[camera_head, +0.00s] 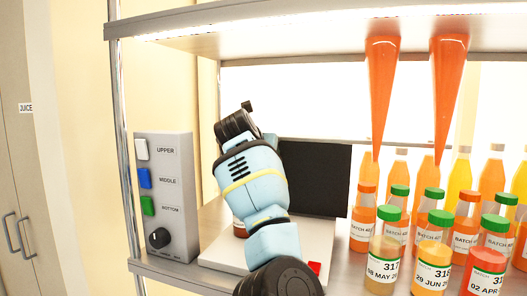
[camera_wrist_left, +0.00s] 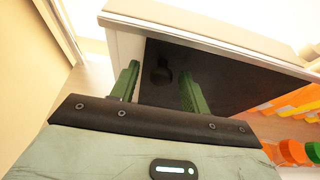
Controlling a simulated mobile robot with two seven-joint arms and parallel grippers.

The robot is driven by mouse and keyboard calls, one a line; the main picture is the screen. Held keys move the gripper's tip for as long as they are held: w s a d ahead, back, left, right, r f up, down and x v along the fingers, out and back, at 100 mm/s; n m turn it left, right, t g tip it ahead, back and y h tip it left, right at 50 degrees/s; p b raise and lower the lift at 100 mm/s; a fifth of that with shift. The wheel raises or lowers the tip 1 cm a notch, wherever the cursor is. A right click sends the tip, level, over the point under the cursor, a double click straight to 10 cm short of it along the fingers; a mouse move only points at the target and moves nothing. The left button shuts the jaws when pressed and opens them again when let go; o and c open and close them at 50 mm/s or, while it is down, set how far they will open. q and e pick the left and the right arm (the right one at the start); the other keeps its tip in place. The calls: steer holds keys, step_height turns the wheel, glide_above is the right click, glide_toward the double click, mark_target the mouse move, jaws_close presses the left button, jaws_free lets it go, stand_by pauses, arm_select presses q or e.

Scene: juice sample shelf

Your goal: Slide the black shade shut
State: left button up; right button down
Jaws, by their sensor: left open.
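The black shade (camera_head: 318,178) is a flat dark panel above a white base on the shelf, behind my left arm in the head view. In the left wrist view the shade (camera_wrist_left: 235,85) fills the middle, under a pale top edge. A small dark knob (camera_wrist_left: 161,76) shows on it near its left end. My left gripper (camera_wrist_left: 158,82) is open, its green fingers on either side of the knob in the picture. Whether they touch it I cannot tell. In the head view my arm hides the fingers and part of the shade. My right gripper is not in view.
A grey control box (camera_head: 165,195) with white, blue and green switches and a dial stands left. Several juice bottles (camera_head: 433,262) with green and orange caps crowd the right. A metal post (camera_head: 122,130) stands at far left.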

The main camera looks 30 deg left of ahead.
arm_select(q)
steer(key=shift+d+r, duration=0.1)
steer(key=shift+d, duration=0.05)
steer(key=shift+c, duration=0.4)
jaws_close()
steer(key=a, duration=0.2)
steer(key=s+a, duration=0.1)
steer(key=a, duration=0.1)
steer(key=shift+c, duration=1.8)
jaws_free()
steer(key=shift+a, duration=0.15)
steer(key=o, duration=0.4)
steer(key=shift+a, duration=0.15)
steer(key=shift+o, duration=0.2)
